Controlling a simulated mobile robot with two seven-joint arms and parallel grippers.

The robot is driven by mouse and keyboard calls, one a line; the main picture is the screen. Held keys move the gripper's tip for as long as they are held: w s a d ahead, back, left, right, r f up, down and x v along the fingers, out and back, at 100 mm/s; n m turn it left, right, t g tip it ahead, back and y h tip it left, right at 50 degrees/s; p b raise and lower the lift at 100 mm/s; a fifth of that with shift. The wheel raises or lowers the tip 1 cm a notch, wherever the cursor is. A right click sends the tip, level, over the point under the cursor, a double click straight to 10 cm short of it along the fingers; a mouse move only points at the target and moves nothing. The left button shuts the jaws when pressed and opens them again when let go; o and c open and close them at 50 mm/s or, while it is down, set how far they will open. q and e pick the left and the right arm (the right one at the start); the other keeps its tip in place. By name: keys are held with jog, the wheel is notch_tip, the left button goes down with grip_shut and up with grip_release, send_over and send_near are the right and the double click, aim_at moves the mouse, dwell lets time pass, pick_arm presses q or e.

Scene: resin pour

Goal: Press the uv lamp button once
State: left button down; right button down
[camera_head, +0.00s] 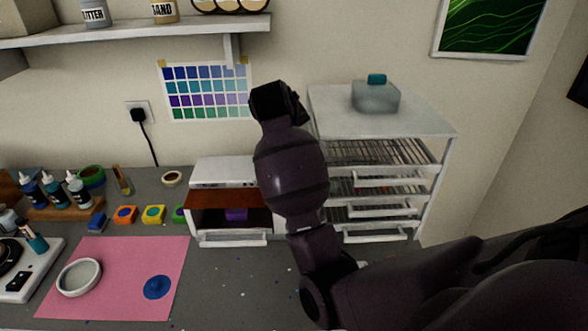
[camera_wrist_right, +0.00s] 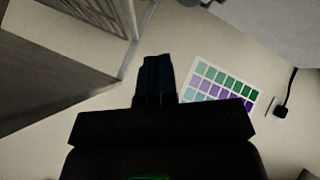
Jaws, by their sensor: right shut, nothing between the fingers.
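The uv lamp (camera_head: 222,172) looks to be the white box on the counter against the wall, with a brown-orange panel and a purple block (camera_head: 236,214) inside its open front. I cannot make out its button; my right arm covers the lamp's right side. My right gripper is raised above and behind the lamp's right end in the head view, its fingers hard to see there. In the wrist view its dark fingers (camera_wrist_right: 157,72) are together and empty, and no lamp shows. My left gripper is not in view.
A white wire-drawer rack (camera_head: 437,165) stands right of my arm, with a teal-lidded container (camera_head: 376,96) on top. A colour chart (camera_head: 207,72) hangs on the wall under a shelf (camera_head: 130,31). A pink mat (camera_head: 115,290) with a white dish (camera_head: 79,277) lies at left.

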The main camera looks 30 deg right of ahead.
dwell(0.3)
jog(key=shift+f+b, duration=0.3)
jog(key=shift+f, duration=4.1)
jog(key=shift+f, duration=0.15)
jog(key=shift+f+p, duration=0.3)
jog(key=shift+p, duration=0.05)
jog(key=shift+f, duration=0.4)
jog(key=shift+r, duration=0.85)
jog(key=shift+r, duration=2.5)
